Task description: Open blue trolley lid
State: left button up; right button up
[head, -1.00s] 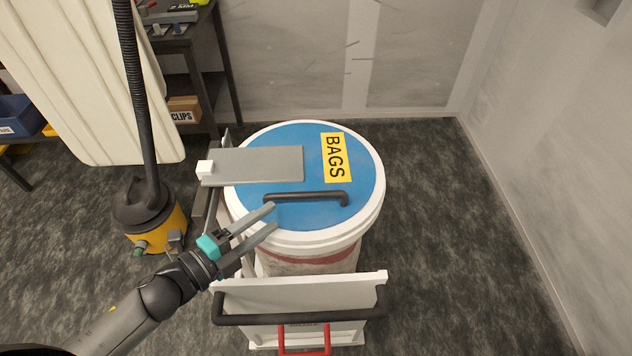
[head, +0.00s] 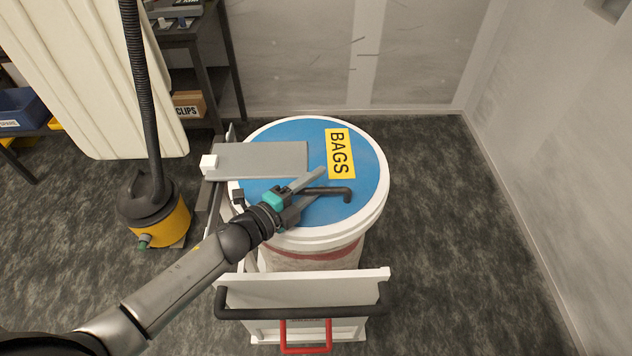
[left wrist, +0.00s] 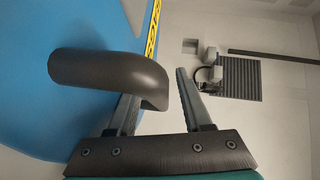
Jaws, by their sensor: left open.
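The blue lid (head: 365,170) lies flat and closed on the round white tub of the trolley, with a yellow BAGS label (head: 340,153). A dark bar handle (head: 338,192) stands on the lid's near part; my gripper hides its left portion. My left gripper (head: 319,183) is open over the lid at the handle, its fingers pointing up and right. In the left wrist view, the bent handle (left wrist: 105,75) crosses in front of one finger, and its end reaches into the gap between the fingers. I cannot tell whether they touch. My right gripper is not in view.
A grey plate with a white block (head: 262,160) covers the lid's left part. The trolley's dark push bar (head: 300,313) and red handle (head: 305,337) are in front. A yellow-black vacuum (head: 160,212) stands left. Floor to the right is clear.

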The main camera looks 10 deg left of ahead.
pick_arm(q)
jog(key=shift+w+d, duration=0.1)
jog(key=shift+w, duration=0.15)
jog(key=shift+c, duration=0.3)
grip_shut()
dwell(1.0)
